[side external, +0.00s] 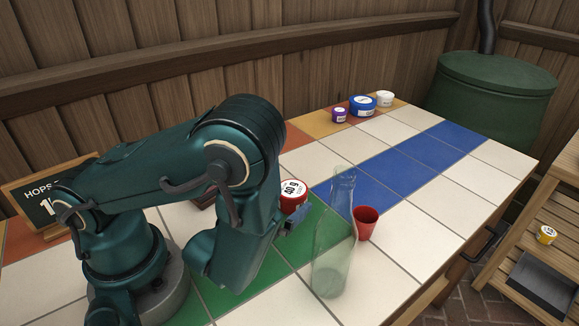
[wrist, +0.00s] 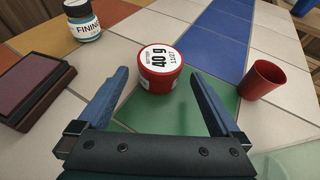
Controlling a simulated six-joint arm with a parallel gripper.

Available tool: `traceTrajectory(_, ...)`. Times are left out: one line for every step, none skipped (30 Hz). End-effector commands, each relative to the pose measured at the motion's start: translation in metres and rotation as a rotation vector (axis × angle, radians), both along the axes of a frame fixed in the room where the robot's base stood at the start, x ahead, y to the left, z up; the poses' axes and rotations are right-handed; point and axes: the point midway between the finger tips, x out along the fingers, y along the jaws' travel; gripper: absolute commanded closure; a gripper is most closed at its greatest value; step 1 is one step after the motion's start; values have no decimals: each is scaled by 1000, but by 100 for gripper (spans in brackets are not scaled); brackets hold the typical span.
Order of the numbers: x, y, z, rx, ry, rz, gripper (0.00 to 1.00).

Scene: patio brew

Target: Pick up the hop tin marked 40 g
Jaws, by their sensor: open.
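The red hop tin (wrist: 160,82) has a white lid marked 40 g. It stands upright on the tiled table, at the far end of the green tiles. In the side external view the tin (side external: 292,197) is partly hidden behind my arm. My gripper (wrist: 164,98) is open in the wrist view, with one blue finger on each side and the tin just ahead, roughly centred between them. I cannot tell from the wrist view whether the fingertips reach past its near edge. In the side external view my gripper (side external: 290,228) is mostly hidden.
A red cup (side external: 366,222) and a clear glass bottle (side external: 335,245) stand right of the tin. In the wrist view, a jar labelled FINING (wrist: 82,20) and a dark red pad in a brown box (wrist: 36,90) lie left. Purple, blue and white tins (side external: 362,105) stand at the far edge.

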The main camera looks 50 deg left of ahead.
Motion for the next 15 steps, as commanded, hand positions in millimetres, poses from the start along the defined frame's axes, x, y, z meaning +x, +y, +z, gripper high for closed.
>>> traceTrajectory(2, 2, -1, 0, 0, 3, 0)
traceTrajectory(4, 3, -2, 1, 0, 4, 0)
traceTrajectory(7, 5, -3, 0, 0, 5, 0)
traceTrajectory(9, 6, -5, 0, 0, 7, 0)
traceTrajectory(12, 8, -6, -1, -1, 7, 0)
traceTrajectory(15, 10, -7, 0, 0, 7, 0)
traceTrajectory(18, 11, -9, -1, 0, 9, 0)
traceTrajectory(20, 13, -10, 0, 0, 7, 0)
traceTrajectory(24, 14, -12, -1, 0, 8, 0)
traceTrajectory(27, 15, -13, 0, 0, 7, 0)
traceTrajectory(29, 16, -14, -1, -1, 7, 0)
traceTrajectory(32, 17, -15, -2, -1, 5, 0)
traceTrajectory(34, 19, -16, -1, 0, 6, 0)
traceTrajectory(35, 19, -16, 0, 0, 5, 0)
traceTrajectory(37, 20, -17, 1, 0, 4, 0)
